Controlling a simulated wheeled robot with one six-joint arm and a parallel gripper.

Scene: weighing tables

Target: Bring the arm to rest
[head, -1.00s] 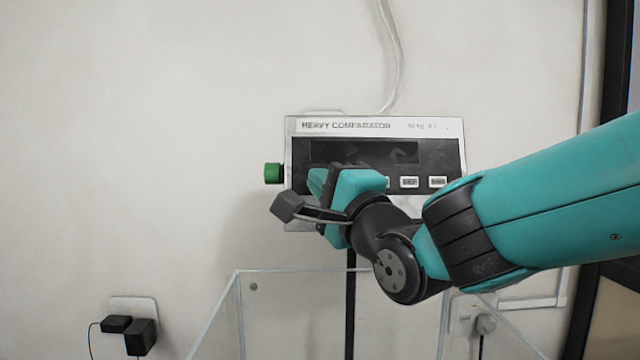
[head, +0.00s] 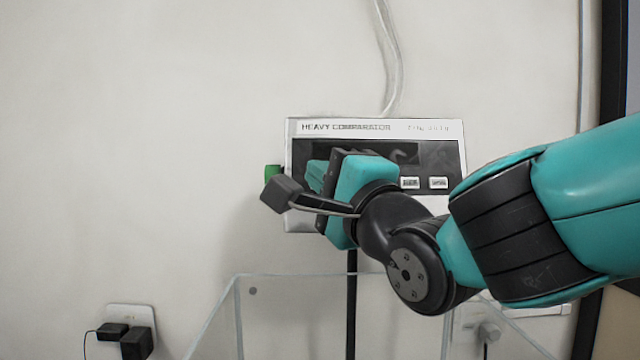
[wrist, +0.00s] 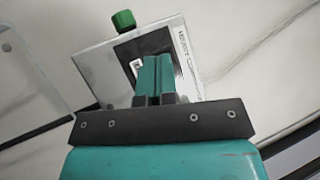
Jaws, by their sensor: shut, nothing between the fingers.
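My teal and black arm reaches in from the right in the head view, and my gripper (head: 317,175) is in front of the wall-mounted heavy comparator display (head: 375,128). In the wrist view the teal fingers of my gripper (wrist: 157,72) are together, with nothing between them. They point toward the comparator panel (wrist: 95,65), which appears tilted there. The arm hides part of the panel's screen and buttons in the head view. I cannot tell the exact gap between the fingertips and the panel.
A green knob (head: 272,172) sticks out at the panel's left side, partly behind my gripper; it also shows in the wrist view (wrist: 123,20). A clear-walled enclosure (head: 238,310) stands below. A wall socket with black plugs (head: 137,342) is at lower left. The wall at left is clear.

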